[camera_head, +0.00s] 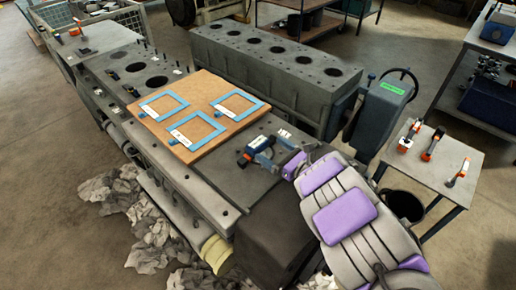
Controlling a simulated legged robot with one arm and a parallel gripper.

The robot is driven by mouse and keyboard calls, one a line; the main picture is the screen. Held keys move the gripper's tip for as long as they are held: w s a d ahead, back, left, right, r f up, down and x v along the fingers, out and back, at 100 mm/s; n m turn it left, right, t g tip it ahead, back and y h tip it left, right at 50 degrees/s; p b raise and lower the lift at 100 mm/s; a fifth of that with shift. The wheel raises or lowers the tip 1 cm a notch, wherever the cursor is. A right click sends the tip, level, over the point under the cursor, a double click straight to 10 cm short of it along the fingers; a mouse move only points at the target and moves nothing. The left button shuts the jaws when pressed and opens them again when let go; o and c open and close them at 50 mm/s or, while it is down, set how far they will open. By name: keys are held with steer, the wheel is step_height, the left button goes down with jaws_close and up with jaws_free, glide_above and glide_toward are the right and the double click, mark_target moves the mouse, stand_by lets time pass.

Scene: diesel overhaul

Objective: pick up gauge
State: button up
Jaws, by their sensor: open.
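A small blue and dark tool (261,144), which may be the gauge, shows on or just above the dark engine block top, right of the wooden board. My gripper (270,160) is at the end of my grey and purple arm, right beside this tool. The jaws are open. They are small and dark against the dark block, so I cannot tell whether they touch the tool or where its edges end. No dial or scale is readable.
The wooden board (204,95) bears three blue frames with white labels. A second block (272,65) stands behind. A small table (431,165) with orange and black tools stands right, beside a black bucket (405,205). Crumpled grey sheets (128,205) lie on the floor at left.

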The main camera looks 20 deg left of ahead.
mark_target(262, 145)
steer(key=shift+f+b+x, duration=0.15)
steer(key=shift+b+x, duration=0.15)
steer(key=shift+x, duration=1.55)
steer(key=shift+f+b+x, duration=0.15)
steer(key=shift+b+x, duration=0.1)
steer(key=shift+x, duration=1.65)
steer(key=shift+s+d, duration=0.1)
steer(key=shift+d, duration=0.1)
steer(key=c, duration=0.5)
steer(key=shift+a+r, duration=0.1)
steer(key=c, duration=0.7)
